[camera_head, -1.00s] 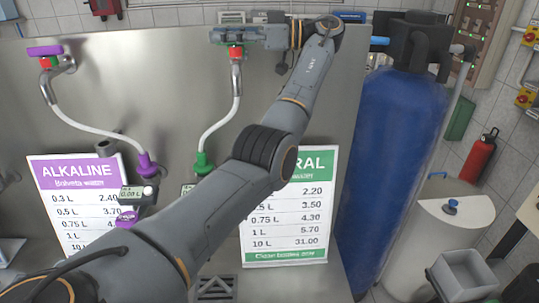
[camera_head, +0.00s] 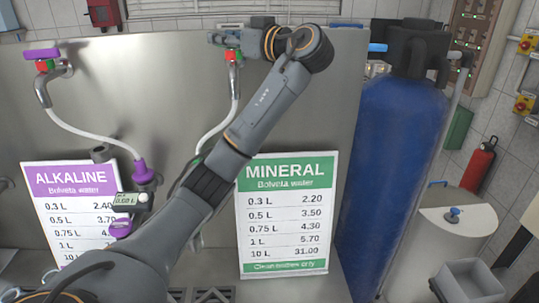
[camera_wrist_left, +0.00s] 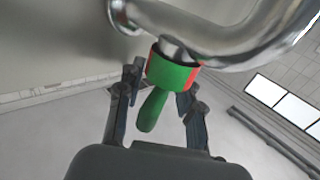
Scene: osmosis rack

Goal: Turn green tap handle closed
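The green tap handle (camera_wrist_left: 153,108) hangs from a red-and-green collar under a curved chrome pipe (camera_wrist_left: 215,40) in the left wrist view. My left gripper (camera_wrist_left: 161,84) is open, with one finger on each side of the handle and visible gaps between. In the head view my left gripper (camera_head: 222,39) is at the top of the mineral tap, whose red-and-green collar (camera_head: 234,56) shows just below it. The gripper hides the handle there. My right gripper is not in view.
The alkaline tap with its purple handle (camera_head: 42,54) stands to the left on the steel panel (camera_head: 180,110). A white hose (camera_head: 217,128) runs down from the mineral tap. A mineral price sign (camera_head: 288,215) and a large blue tank (camera_head: 395,160) are to the right.

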